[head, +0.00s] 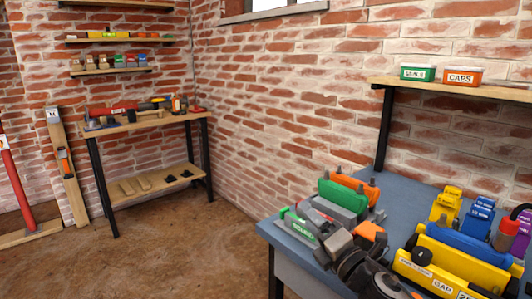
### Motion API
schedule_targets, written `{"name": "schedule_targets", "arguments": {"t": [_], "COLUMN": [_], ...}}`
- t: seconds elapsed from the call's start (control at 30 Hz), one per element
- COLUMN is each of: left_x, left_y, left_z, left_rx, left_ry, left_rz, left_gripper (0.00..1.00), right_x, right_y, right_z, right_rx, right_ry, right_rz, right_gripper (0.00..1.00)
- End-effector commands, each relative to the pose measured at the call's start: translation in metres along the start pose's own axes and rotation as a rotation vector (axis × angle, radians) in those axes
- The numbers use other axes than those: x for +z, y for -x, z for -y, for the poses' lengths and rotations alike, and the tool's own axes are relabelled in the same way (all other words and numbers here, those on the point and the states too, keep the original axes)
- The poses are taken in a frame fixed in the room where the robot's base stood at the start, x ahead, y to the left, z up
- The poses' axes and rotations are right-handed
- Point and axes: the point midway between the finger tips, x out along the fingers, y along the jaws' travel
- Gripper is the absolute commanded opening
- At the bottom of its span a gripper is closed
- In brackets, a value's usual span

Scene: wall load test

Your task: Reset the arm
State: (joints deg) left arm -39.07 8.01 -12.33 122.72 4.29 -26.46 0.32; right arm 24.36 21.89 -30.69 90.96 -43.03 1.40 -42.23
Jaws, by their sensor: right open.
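My right arm (368,276) comes in from the lower right, dark and jointed, low over the near left part of the blue-grey workbench (392,190). My right gripper (325,238) is at its end, open, close beside a grey and green labelled piece (300,226). I cannot tell whether they touch. Nothing is clearly seen held between its fingers. My left arm and left gripper are not in view.
Green (343,197) and orange (350,183) blocks stand behind the gripper. A yellow labelled case (440,275) and blue blocks (478,217) crowd the bench's right side. A shelf (450,90) overhangs the back. A wooden table (150,125) stands far left; open floor (190,250) lies between.

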Motion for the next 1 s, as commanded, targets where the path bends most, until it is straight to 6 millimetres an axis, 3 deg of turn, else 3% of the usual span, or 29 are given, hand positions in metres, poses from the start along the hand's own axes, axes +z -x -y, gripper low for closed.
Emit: {"name": "schedule_targets", "arguments": {"t": [0.03,0.17,0.2,0.3,0.4,0.7,0.9,1.0], "left_x": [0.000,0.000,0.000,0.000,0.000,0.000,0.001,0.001], "left_y": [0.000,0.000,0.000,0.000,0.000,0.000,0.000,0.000], "left_z": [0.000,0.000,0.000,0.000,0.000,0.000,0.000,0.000], "left_rx": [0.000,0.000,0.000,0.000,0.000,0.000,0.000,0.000], "left_ry": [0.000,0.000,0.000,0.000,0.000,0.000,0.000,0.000], "left_rz": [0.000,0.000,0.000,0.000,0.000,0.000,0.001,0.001], "left_gripper": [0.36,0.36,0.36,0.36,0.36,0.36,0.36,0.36], "right_x": [-0.003,-0.009,-0.016,-0.038,-0.060,-0.107,-0.130,-0.139], "right_y": [0.024,0.097,0.124,0.189,0.240,0.335,0.382,0.394], "right_z": [0.014,0.058,0.071,0.093,0.101,0.091,0.073,0.068], "right_rx": [-0.082,-0.328,-0.412,-0.603,-0.752,-1.044,-1.198,-1.239], "right_ry": [-0.208,-0.715,-0.859,-1.149,-1.337,-1.615,-1.716,-1.753], "right_rz": [0.110,0.405,0.495,0.691,0.836,1.109,1.249,1.284], "right_gripper": [0.59,0.59,0.59,0.59,0.59,0.59,0.59,0.59]}}
